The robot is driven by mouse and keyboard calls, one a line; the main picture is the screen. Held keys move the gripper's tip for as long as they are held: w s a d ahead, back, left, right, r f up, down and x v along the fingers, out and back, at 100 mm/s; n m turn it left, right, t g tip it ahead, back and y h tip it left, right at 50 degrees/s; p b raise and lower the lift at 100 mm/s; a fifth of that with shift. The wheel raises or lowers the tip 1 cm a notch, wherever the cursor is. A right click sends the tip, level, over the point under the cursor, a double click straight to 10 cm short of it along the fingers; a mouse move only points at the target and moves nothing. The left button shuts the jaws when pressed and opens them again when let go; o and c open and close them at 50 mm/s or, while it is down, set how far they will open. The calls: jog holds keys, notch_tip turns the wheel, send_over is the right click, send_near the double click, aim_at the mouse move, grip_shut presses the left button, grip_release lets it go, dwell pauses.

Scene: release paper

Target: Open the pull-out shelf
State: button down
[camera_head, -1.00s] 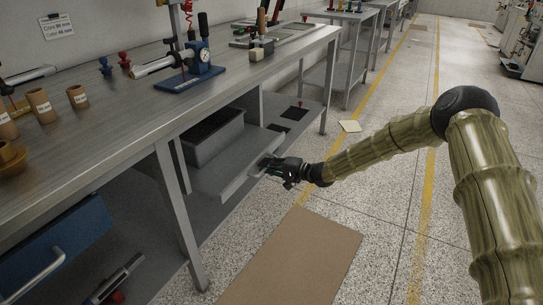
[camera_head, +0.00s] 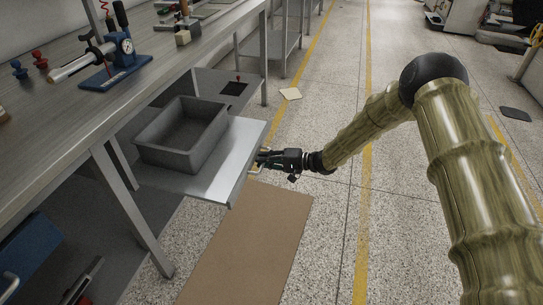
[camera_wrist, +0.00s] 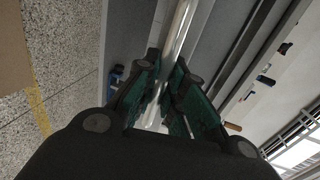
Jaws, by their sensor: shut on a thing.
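The pull-out shelf (camera_head: 222,178) is a grey metal board that sticks out from under the workbench, well clear of the bench edge. A grey open bin (camera_head: 181,153) sits on it. My gripper (camera_head: 262,163) is at the shelf's front edge in the head view. In the wrist view, my gripper (camera_wrist: 163,100) has its green-padded fingers closed around a shiny bar, the shelf handle (camera_wrist: 178,40). The exact contact at the fingertips is partly hidden by the fingers.
The workbench (camera_head: 60,110) carries a gauge press (camera_head: 121,45) and red and blue knobs. A brown mat (camera_head: 250,245) lies on the floor in front. A bench leg (camera_head: 132,215) stands left of the shelf. The floor to the right is open.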

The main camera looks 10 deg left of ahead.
jog(key=shift+s+d+f, duration=0.1)
jog(key=shift+s+d, duration=0.1)
jog(key=shift+d, duration=0.2)
jog(key=c, duration=1.5)
grip_release()
jog(key=shift+w+d, duration=0.1)
jog(key=shift+d, duration=0.05)
jog(key=v, duration=1.2)
